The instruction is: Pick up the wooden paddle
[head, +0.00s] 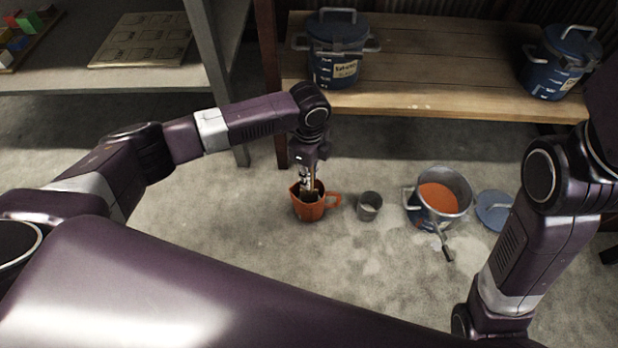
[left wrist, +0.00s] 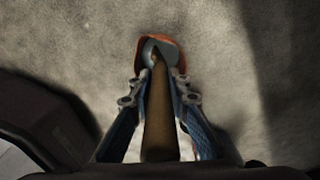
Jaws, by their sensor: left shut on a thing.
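The wooden paddle (left wrist: 158,115) is a long brown piece running between the two fingers of my left gripper (left wrist: 155,88) in the left wrist view. The gripper is shut on it. Beyond the fingertips, the orange jug (left wrist: 172,43) shows around the paddle's far end. In the head view my left gripper (head: 309,183) points down at the orange jug (head: 312,208) on the floor. Its fingers and the jug hide most of the paddle there. I cannot tell whether the paddle touches the jug. My right gripper is out of view; only the right arm shows.
A small grey cup (head: 369,206) stands right of the jug. Further right are an open pot (head: 464,186) of orange contents, a dark-handled tool (head: 447,250) and a blue lid (head: 494,210). Two blue lidded pots stand on a wooden bench (head: 440,60) behind.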

